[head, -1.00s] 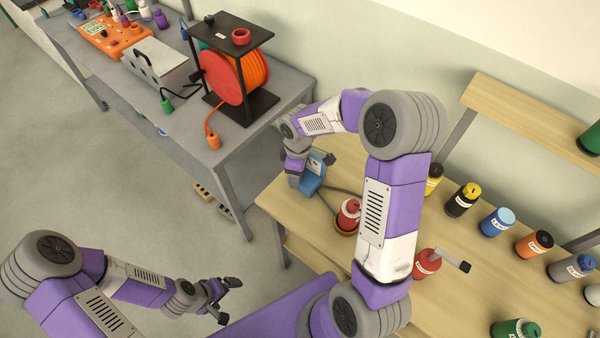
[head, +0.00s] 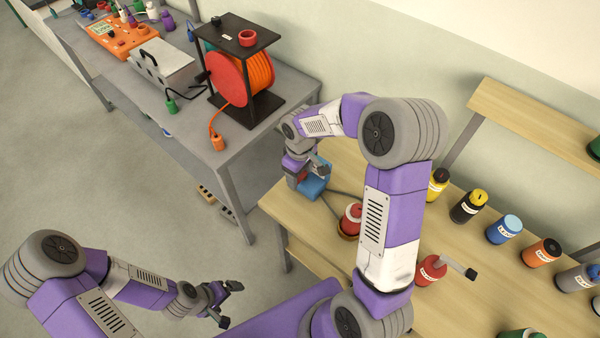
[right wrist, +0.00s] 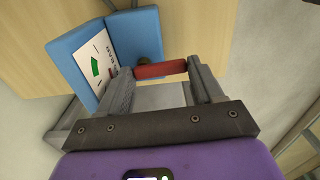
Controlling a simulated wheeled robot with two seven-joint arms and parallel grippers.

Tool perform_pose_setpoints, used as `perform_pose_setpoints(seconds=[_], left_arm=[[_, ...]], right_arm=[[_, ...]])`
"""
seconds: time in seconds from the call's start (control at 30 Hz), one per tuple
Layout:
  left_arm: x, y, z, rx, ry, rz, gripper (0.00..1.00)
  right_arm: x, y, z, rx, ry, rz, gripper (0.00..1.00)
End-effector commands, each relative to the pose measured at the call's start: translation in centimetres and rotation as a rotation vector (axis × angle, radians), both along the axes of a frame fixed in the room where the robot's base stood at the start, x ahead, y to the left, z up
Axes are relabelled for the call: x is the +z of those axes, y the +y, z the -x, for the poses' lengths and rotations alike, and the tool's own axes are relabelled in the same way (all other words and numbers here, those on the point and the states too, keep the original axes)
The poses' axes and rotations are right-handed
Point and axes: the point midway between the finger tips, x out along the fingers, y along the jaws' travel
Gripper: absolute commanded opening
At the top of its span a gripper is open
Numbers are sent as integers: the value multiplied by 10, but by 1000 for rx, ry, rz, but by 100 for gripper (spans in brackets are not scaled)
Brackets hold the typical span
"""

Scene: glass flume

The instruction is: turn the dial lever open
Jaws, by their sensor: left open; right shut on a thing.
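The dial is a blue box (head: 313,189) on the near left end of the wooden bench. In the right wrist view its blue body (right wrist: 133,38) carries a white label (right wrist: 96,66) with a green arrow and partly readable lettering. A red lever (right wrist: 160,69) sticks out from it on a dark pivot. My right gripper (right wrist: 163,75) is shut on the red lever, one finger at each end of the visible red part. In the head view my right gripper (head: 308,168) hides most of the lever. My left gripper (head: 230,304) is open and empty, low over the floor.
A red bottle (head: 351,218) stands close right of the dial, with a grey cable beside it. A grey table (head: 200,130) with an orange cable reel (head: 240,82) stands at the back left.

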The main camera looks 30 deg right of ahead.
Motion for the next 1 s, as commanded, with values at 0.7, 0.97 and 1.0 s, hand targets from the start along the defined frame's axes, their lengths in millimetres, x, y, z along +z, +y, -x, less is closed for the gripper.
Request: perform_pose_setpoints(seconds=[0.7,0.97,1.0], left_arm=[[1,0,0,0,0,0,95],[16,0,0,0,0,0,95],[20,0,0,0,0,0,95]], right_arm=[[2,-1,0,1,-2,1,92],[20,-1,-1,1,-4,3,92],[25,-1,-1,1,-4,2,92]])
